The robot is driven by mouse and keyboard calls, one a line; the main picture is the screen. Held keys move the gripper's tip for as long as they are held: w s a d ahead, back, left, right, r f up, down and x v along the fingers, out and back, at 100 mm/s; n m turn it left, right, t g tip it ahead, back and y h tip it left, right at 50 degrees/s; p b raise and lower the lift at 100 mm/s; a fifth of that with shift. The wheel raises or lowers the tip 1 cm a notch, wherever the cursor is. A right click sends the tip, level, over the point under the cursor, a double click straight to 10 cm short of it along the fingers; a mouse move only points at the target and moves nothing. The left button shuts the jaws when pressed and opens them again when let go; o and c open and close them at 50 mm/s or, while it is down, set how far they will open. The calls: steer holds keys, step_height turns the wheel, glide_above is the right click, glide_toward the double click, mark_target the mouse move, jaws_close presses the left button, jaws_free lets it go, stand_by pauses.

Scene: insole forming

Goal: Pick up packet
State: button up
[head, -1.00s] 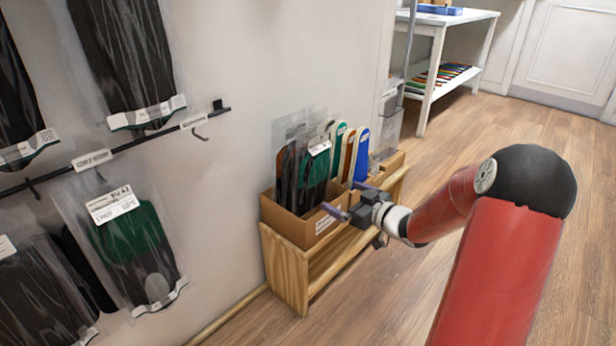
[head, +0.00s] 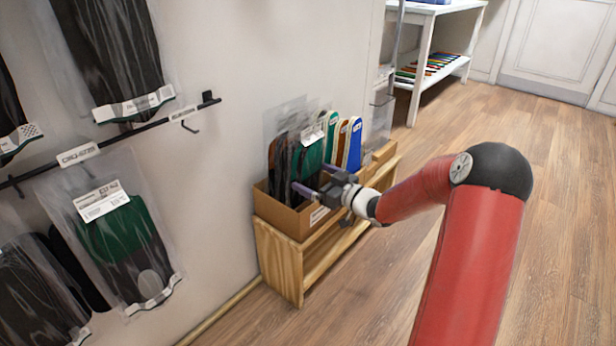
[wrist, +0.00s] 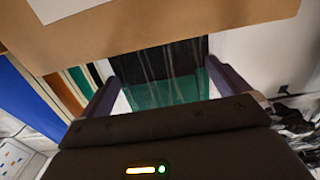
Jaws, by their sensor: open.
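Clear packets with black and green insoles (head: 309,158) stand upright in a cardboard box on a low wooden bench; one has a white label. My gripper (head: 311,180) is at the box's front right side, fingers pointing toward the packets. In the wrist view my gripper (wrist: 172,88) is open, and a packet with dark and green parts (wrist: 165,92) shows between its two fingers. I cannot tell whether the fingers touch it. More packets hang on the wall rail, including one with a white label and green insole (head: 118,232) at the left.
The cardboard box (head: 284,220) sits on the wooden bench (head: 278,262) against the wall. Coloured insoles (head: 350,143) stand behind the packets. A wall rail (head: 140,132) with hooks juts at the left. A white shelf table (head: 425,62) stands at the back. The floor at right is clear.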

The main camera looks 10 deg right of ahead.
steer(key=c, duration=1.1)
steer(key=shift+o, duration=0.2)
steer(key=shift+r, duration=0.1)
